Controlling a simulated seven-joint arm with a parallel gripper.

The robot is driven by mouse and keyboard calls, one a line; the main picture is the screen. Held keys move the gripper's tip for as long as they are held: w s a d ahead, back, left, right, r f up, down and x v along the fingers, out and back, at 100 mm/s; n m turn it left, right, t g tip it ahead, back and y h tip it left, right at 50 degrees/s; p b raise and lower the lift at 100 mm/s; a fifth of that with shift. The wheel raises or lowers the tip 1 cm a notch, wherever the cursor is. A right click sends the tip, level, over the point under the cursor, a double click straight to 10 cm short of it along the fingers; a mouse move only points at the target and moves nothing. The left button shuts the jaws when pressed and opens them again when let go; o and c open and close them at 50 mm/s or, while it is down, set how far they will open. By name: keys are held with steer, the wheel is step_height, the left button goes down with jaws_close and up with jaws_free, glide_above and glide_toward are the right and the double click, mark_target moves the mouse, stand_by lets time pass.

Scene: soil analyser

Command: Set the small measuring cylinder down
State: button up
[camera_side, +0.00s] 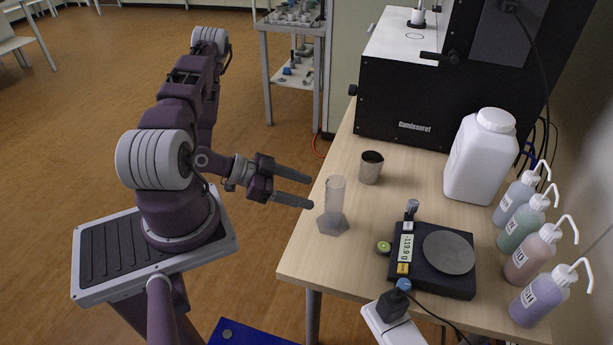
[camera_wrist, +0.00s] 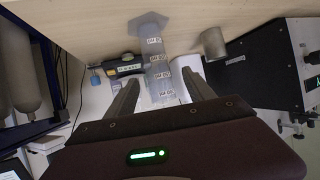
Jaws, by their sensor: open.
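The small measuring cylinder (camera_side: 334,197) is clear, with a hexagonal foot. It stands upright on the table (camera_side: 301,258) near its left edge. It also shows in the wrist view (camera_wrist: 156,62), with printed marks on its side, beyond and between my fingers. My gripper (camera_side: 311,192) is open and empty, just left of the cylinder in the side view, with its fingers pointing toward it. In the wrist view my gripper (camera_wrist: 166,88) has its two fingers spread wide. I cannot tell the exact gap between fingers and cylinder.
A metal beaker (camera_side: 370,168) stands behind the cylinder to the right. A black balance (camera_side: 433,260) with a round pan stands to the right, with a small green-topped item (camera_side: 383,247) beside it.

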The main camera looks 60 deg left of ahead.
steer(key=w+a+r+m+g+y, duration=0.1)
steer(key=w+a+r+g+y, duration=0.5)
steer(key=r, duration=0.5)
steer(key=s+d+r+n+y, duration=0.2)
steer(key=d+r+n, duration=0.15)
steer(key=r, duration=0.75)
steer(key=s+d+r+n+h, duration=0.1)
steer(key=s+d+r, duration=0.2)
steer(key=s+d, duration=0.5)
steer(key=s+d+r+n+h, duration=0.1)
steer(key=s+d+r+h, duration=0.1)
steer(key=s+d+r, duration=0.2)
steer(key=s+d, duration=0.3)
steer(key=d, duration=0.1)
steer(key=shift+s+r, duration=0.3)
steer(key=shift+s, duration=0.05)
